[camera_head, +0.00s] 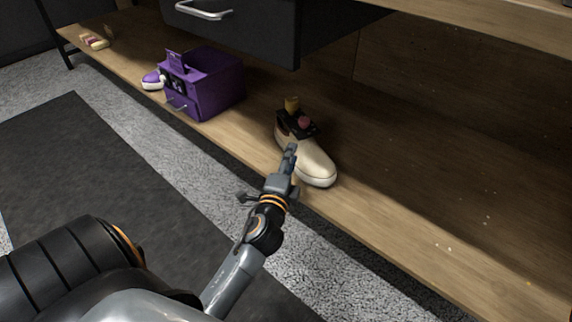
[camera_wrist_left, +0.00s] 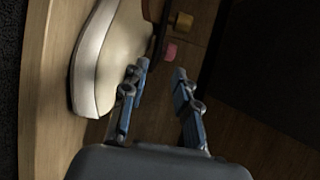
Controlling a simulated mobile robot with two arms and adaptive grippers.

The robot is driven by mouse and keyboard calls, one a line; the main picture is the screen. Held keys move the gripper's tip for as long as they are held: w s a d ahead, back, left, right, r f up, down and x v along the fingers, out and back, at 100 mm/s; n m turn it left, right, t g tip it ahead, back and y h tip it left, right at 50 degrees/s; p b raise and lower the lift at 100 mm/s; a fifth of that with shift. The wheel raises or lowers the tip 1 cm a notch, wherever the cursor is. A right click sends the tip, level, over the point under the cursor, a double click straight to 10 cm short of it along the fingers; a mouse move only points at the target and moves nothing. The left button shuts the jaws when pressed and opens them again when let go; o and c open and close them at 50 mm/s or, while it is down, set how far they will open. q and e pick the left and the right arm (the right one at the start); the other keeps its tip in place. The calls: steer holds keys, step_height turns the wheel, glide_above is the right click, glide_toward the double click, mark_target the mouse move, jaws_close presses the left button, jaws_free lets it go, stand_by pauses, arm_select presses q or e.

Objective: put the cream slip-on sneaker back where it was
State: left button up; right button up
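The cream slip-on sneaker (camera_head: 314,163) with a white sole stands on the wooden low shelf, toe toward the front edge. It also shows at the upper left of the left wrist view (camera_wrist_left: 127,40). My left gripper (camera_head: 291,150) is at the sneaker's near side in the head view, covering part of it. In the left wrist view its two fingers (camera_wrist_left: 160,78) are apart with nothing held between them. The sneaker lies just left of the left finger there; whether they touch I cannot tell. My right gripper is in neither view.
A dark item (camera_head: 297,124) with a yellow piece (camera_head: 292,104) and a pink piece (camera_head: 305,122) sits by the sneaker's heel. A black drawer (camera_head: 255,28) hangs above. The shelf's right is mostly clear.

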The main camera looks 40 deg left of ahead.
arm_select(q)
steer(key=shift+v, duration=2.35)
